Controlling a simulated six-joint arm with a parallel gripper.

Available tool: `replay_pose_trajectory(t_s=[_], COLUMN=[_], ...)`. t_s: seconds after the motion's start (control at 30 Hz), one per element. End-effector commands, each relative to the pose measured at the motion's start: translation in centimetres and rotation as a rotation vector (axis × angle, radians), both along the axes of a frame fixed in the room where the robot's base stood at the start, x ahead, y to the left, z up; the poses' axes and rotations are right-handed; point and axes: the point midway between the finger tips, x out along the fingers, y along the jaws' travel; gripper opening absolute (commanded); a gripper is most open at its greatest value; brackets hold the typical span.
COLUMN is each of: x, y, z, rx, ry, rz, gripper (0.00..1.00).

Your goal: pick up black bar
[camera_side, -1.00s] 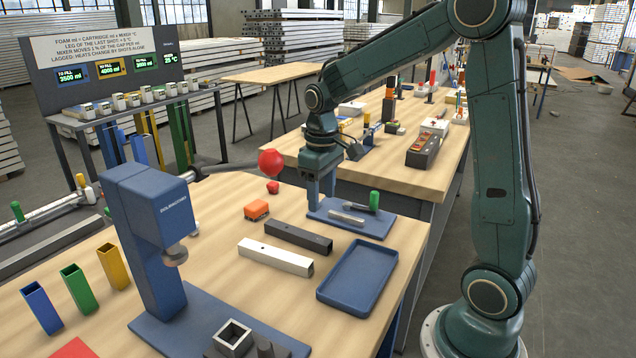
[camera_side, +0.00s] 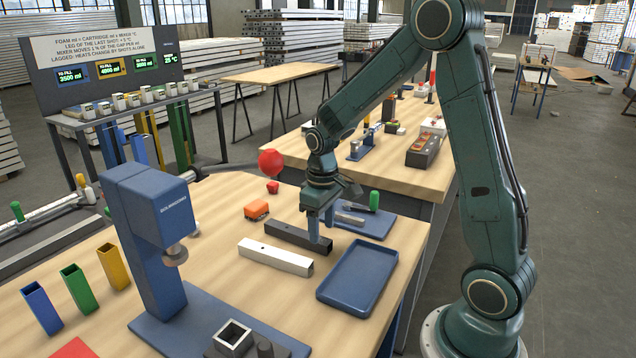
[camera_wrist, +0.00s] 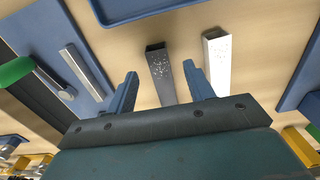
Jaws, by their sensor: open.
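The black bar (camera_side: 288,234) is a dark square tube lying flat on the wooden bench. A white square tube (camera_side: 275,257) lies beside it, nearer the camera. My gripper (camera_side: 320,238) is open and low over the black bar's right part, and one finger hides some of it. In the wrist view, my gripper (camera_wrist: 162,92) shows its two fingers spread apart. The black bar (camera_wrist: 162,74) lies between them there, nearer the right finger. The white tube (camera_wrist: 217,65) shows just beyond the right finger. I cannot tell whether a finger touches the bar.
An empty blue tray (camera_side: 329,298) lies right of the tubes. A blue mat (camera_side: 378,231) with a metal piece and a green-handled tool lies behind. An orange block (camera_side: 256,210) sits behind the bar. A blue press (camera_side: 150,240) stands to the left.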

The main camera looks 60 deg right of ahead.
Motion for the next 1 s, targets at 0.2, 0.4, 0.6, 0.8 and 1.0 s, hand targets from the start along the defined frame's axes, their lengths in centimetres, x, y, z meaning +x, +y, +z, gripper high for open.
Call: replay_pose_trajectory(t_s=[0.2,0.4,0.6,0.8,1.0], x=[-0.2,-0.2,-0.1,-0.1,-0.1], y=[-0.2,-0.1,-0.1,-0.1,-0.2], z=[-2.6,-4.2,-4.4,-4.4,-4.3], rx=[0.001,0.001,0.0,0.0,0.0], ry=[0.005,0.003,0.0,0.001,0.001], rz=[0.0,0.0,0.0,0.0,0.0], gripper=[0.53,0.53,0.53,0.53,0.43])
